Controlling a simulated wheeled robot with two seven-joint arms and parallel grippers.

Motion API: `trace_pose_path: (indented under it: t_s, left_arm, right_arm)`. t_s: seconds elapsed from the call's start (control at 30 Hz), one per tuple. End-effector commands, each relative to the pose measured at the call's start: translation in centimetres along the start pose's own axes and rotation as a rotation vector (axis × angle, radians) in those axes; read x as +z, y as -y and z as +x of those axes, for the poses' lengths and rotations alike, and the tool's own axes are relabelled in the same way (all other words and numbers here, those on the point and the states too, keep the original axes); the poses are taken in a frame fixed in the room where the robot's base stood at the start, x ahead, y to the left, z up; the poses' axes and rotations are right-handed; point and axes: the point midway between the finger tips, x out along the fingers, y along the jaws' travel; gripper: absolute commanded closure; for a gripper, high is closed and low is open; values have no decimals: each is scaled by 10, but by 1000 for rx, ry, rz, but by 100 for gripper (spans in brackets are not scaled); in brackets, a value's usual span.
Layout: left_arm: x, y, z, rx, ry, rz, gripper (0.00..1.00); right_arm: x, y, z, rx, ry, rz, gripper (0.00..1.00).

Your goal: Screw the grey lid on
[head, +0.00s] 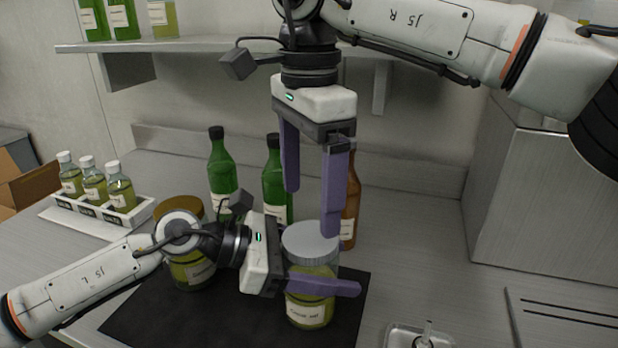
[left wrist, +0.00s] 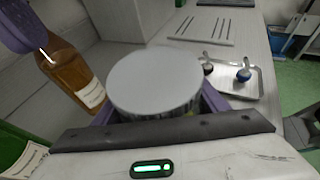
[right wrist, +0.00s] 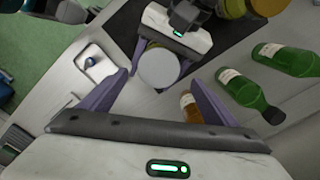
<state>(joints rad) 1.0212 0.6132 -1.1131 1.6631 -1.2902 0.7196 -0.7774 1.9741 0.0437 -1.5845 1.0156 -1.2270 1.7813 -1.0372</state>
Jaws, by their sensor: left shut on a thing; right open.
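The grey lid (head: 311,240) sits on top of a glass jar (head: 310,312) with yellow-green contents and a white label; how tightly it is seated I cannot tell. My left gripper (head: 325,286) is shut around the jar's body, below the lid. In the left wrist view the lid (left wrist: 156,80) covers most of the jar. My right gripper (head: 311,212) points down above the lid, open and empty. In the right wrist view the lid (right wrist: 159,68) lies between and beyond the open fingers, apart from them.
The jar stands on a black mat (head: 140,318). A second jar with a brown lid (head: 182,208) is behind my left wrist. Green bottles (head: 222,165) and a brown bottle (head: 350,205) stand behind. A metal tray (head: 396,335) with small items is at front right; a bottle rack (head: 120,217) is left.

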Motion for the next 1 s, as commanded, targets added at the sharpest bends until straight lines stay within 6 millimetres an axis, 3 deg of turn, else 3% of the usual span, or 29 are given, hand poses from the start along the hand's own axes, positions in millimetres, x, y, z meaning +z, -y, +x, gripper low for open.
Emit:
trace_pose_path:
  t_s: [0.2, 0.4, 0.77, 1.0]
  left_arm:
    - [0, 3, 2, -8, 0, -5, 96]
    - [0, 3, 2, -8, 0, -5, 96]
    - [0, 3, 1, -7, 0, -4, 96]
    - [0, 3, 1, -7, 0, -4, 96]
  right_arm:
    - [0, -1, 37, 5, 1, 0, 18]
    - [0, -1, 57, 3, 1, 1, 18]
    - [0, -1, 62, 1, 1, 1, 18]
    - [0, 0, 62, 0, 1, 1, 55]
